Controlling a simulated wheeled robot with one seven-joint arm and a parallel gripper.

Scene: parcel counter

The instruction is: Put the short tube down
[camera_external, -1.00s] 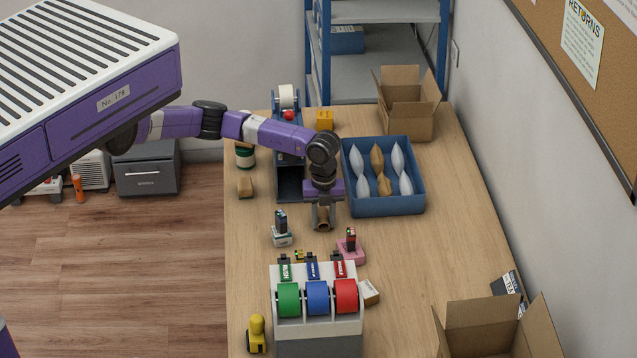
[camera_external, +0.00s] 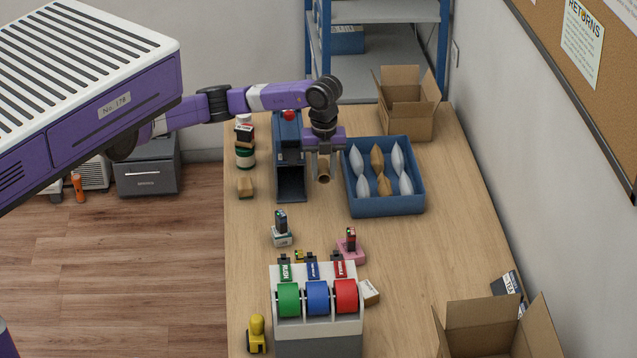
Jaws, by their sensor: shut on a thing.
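The short tube (camera_external: 324,177) is a brown cardboard piece with its round open end facing the camera. My gripper (camera_external: 324,168) is shut on it, with the fingers on either side. The tube appears to be held above the table, between the dark dispenser and the blue tray; its exact height cannot be told from this view.
A dark dispenser (camera_external: 289,162) stands close on the left. A blue tray (camera_external: 385,206) with several pouches is close on the right. A tape dispenser (camera_external: 318,335) with green, blue and red rolls stands in front. The wooden table (camera_external: 415,260) has bare room at the right middle.

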